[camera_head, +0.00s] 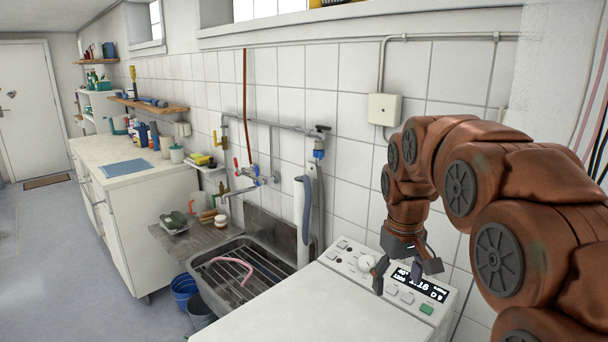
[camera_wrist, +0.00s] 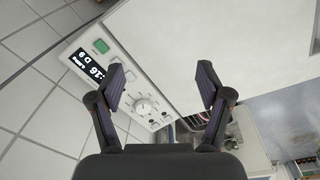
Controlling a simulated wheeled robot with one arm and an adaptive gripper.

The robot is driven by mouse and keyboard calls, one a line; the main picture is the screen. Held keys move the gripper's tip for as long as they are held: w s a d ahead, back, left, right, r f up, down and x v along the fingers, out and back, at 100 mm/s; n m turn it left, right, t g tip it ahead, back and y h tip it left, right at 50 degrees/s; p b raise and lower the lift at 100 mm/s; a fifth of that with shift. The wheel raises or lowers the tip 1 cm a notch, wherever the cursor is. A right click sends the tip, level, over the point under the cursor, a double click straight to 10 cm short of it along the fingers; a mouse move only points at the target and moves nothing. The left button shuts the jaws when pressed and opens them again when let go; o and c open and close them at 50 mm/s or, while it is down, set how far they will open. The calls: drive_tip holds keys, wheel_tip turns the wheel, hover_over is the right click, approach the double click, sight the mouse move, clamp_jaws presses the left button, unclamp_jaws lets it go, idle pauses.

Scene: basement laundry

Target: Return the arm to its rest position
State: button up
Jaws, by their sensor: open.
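My arm (camera_head: 480,170) is brown-red and segmented. It reaches in from the right of the head view and bends down over the washing machine's control panel. My gripper (camera_head: 408,280) is open above the panel, with nothing between its fingers. In the wrist view my gripper (camera_wrist: 162,82) shows two dark fingers spread wide over the white machine top. The control panel (camera_wrist: 115,80) has a green button, a lit display and a round knob. The same panel (camera_head: 352,250) also shows in the head view.
The white machine top (camera_head: 310,312) is bare. A metal sink (camera_head: 243,275) with a pink hose stands left of it, with taps (camera_head: 255,175) above. Farther left are a white counter (camera_head: 150,180) and open floor (camera_head: 50,240). The tiled wall (camera_head: 345,110) stands close behind my gripper.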

drive_tip(key=s+f+m+g+p, duration=0.1)
drive_tip(key=s+f, duration=0.3)
drive_tip(key=s, duration=1.2)
drive_tip(key=s+f+m+g+p, duration=0.1)
drive_tip(key=s+f, duration=0.3)
drive_tip(key=s, duration=1.2)
drive_tip(key=shift+a+m, duration=0.15)
drive_tip(key=shift+m, duration=0.45)
